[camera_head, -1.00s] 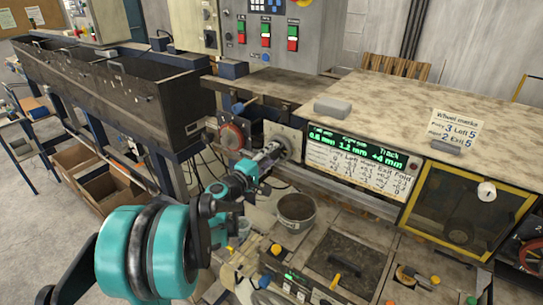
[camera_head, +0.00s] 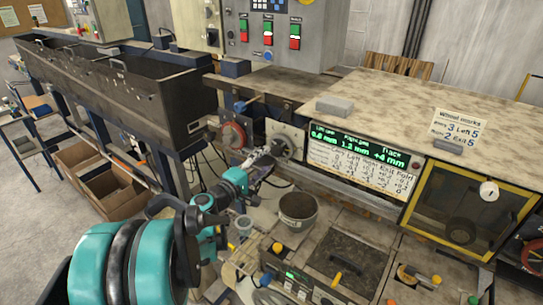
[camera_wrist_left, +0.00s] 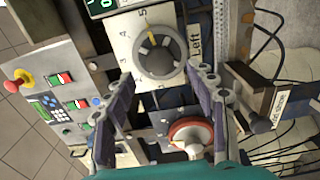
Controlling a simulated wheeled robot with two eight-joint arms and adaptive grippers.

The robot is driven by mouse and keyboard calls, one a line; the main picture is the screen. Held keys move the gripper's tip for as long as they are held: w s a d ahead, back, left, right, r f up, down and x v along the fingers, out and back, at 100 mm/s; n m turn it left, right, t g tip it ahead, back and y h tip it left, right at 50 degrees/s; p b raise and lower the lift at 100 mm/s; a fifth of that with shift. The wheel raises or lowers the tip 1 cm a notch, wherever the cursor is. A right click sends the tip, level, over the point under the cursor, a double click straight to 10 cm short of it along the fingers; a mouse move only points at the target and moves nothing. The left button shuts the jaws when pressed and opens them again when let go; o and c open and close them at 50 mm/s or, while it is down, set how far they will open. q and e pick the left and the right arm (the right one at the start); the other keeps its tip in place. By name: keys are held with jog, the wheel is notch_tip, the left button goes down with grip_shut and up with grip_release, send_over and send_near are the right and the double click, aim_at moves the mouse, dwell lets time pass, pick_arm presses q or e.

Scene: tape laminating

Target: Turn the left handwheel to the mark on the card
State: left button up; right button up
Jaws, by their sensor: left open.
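The left handwheel (camera_wrist_left: 158,55) is a grey knob on a pale plate with numbers around it and a "Left" label beside it. A yellow mark on it points to the top of the wrist picture; I cannot read the nearest number surely. In the head view the handwheel (camera_head: 281,147) sits left of the green display. My left gripper (camera_wrist_left: 162,98) is open, its fingers on either side just short of the wheel, apparently apart from it; it also shows in the head view (camera_head: 262,163). The card (camera_head: 458,127) reads "Wheel marks", with "Left 5". My right gripper is out of view.
A red-rimmed wheel (camera_head: 232,135) is left of the handwheel, also low in the wrist view (camera_wrist_left: 190,132). A metal bucket (camera_head: 298,211) stands below. The display panel (camera_head: 360,160) is to the right, and a grey block (camera_head: 334,106) lies on the top above.

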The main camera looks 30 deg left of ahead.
pick_arm(q)
jog(key=s, duration=0.6)
jog(key=shift+s+a, duration=0.15)
jog(key=shift+a, duration=0.1)
jog(key=shift+f, duration=0.1)
